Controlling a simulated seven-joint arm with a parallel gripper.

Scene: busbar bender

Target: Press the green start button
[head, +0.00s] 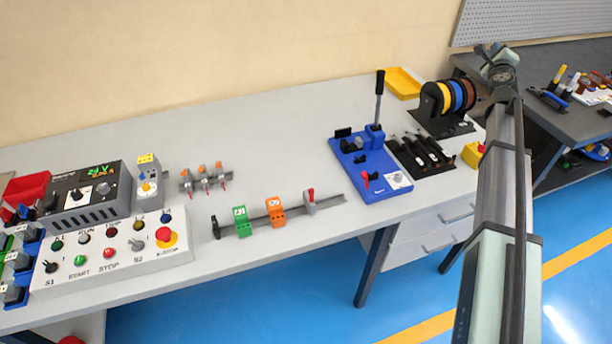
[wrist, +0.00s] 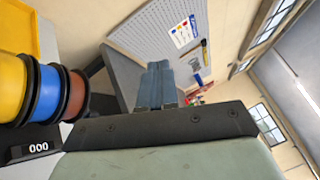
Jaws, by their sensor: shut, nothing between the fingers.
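The green start button (head: 80,260) is in the lower row of the white control box (head: 120,252) at the left of the bench in the head view. It sits above the START label, between the S1 switch and the red stop button (head: 109,253). My gripper (wrist: 158,82) is shut and empty in the wrist view, its two fingers side by side. In the head view my arm reaches up at the right, far from the control box, and the fingertips are hard to make out. The control box is not in the wrist view.
A red emergency-stop knob (head: 166,237) stands on the same box. A power supply (head: 90,195) is behind it. A rail with green and orange blocks (head: 274,211), a blue bender (head: 370,165) and wire spools (head: 450,97) lie to the right.

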